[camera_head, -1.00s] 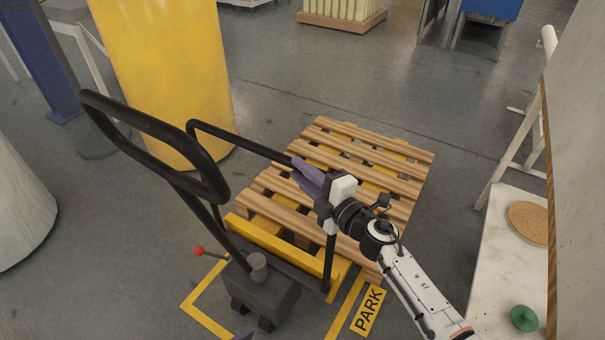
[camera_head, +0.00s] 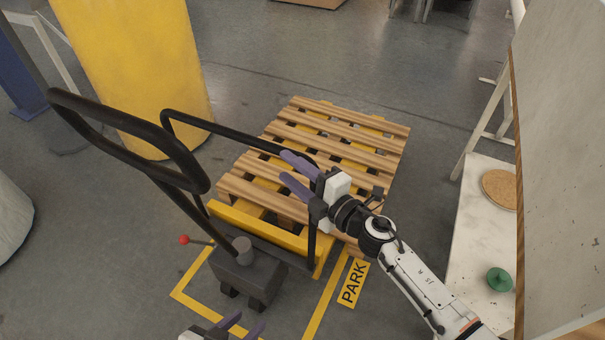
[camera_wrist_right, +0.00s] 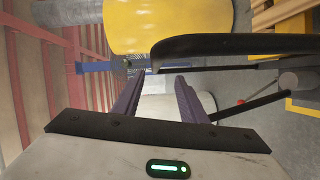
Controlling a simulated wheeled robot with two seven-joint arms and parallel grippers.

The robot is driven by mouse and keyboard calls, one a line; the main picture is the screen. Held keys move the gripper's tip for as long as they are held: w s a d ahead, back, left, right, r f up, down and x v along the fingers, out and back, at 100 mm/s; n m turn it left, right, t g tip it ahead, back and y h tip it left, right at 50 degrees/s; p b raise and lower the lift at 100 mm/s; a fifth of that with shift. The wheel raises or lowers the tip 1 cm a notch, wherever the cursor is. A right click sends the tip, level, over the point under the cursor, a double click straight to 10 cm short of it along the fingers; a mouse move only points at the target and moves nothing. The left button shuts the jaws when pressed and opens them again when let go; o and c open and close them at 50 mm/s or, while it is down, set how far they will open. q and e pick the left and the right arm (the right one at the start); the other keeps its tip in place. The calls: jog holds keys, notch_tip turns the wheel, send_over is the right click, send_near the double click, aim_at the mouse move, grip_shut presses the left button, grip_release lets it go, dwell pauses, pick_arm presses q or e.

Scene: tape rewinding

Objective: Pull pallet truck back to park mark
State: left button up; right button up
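The pallet truck has a dark grey base (camera_head: 248,278), a yellow frame (camera_head: 262,230), a black loop handle (camera_head: 130,125) tilted to the left and a black rail (camera_head: 220,136). Its base stands between the yellow lines of the park mark (camera_head: 322,303), labelled PARK (camera_head: 353,284). A wooden pallet (camera_head: 330,140) rests over the yellow forks. My right gripper (camera_head: 285,166) is open by the rail's right end; contact is unclear. Its parted purple fingers (camera_wrist_right: 160,92) are empty in the wrist view, with a black bar (camera_wrist_right: 235,46) beyond. My left gripper (camera_head: 248,322) is open and empty at the bottom edge.
A yellow column (camera_head: 140,70) stands behind the handle. A white table (camera_head: 470,250) at right holds a cork disc (camera_head: 500,189) and a green object (camera_head: 500,279). A tall board (camera_head: 565,150) stands at the right edge. The floor behind the pallet is open.

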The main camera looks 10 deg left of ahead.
jog(key=v, duration=0.5)
jog(key=shift+s, duration=0.15)
dwell(2.4)
